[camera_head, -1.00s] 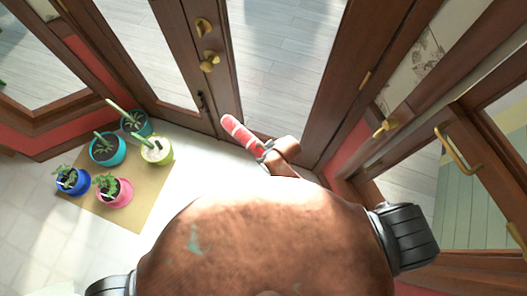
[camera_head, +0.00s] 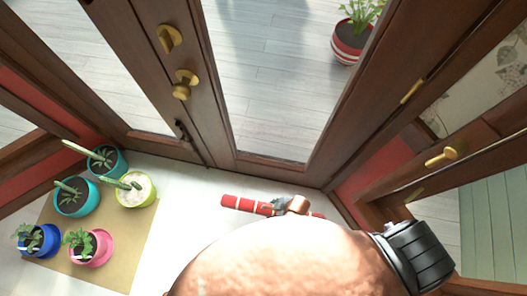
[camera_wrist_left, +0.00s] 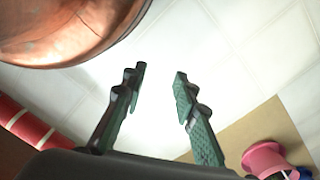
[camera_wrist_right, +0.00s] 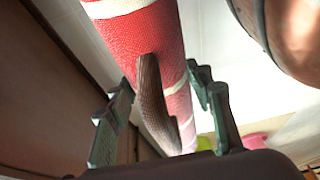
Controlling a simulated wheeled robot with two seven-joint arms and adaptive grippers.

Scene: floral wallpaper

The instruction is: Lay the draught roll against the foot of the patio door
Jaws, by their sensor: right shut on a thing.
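The draught roll (camera_head: 243,204) is red with white bands and lies nearly level across the head view, in front of the patio door (camera_head: 270,170). White floor shows between them. My right gripper (camera_head: 288,206) is shut on the roll near its middle. In the right wrist view, the roll (camera_wrist_right: 125,45) has a dark brown strap handle (camera_wrist_right: 150,100) between the fingers. I cannot tell whether the roll touches the floor. My left gripper (camera_wrist_left: 160,85) is open and empty in the left wrist view, with part of the roll (camera_wrist_left: 25,122) at the left edge.
Several potted plants stand on a tan mat (camera_head: 130,240) at the left, including a lime pot (camera_head: 135,198) nearest the roll. A red wall panel (camera_head: 370,180) and another door with a brass handle (camera_head: 440,157) are at the right. White floor (camera_head: 195,195) is clear between mat and roll.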

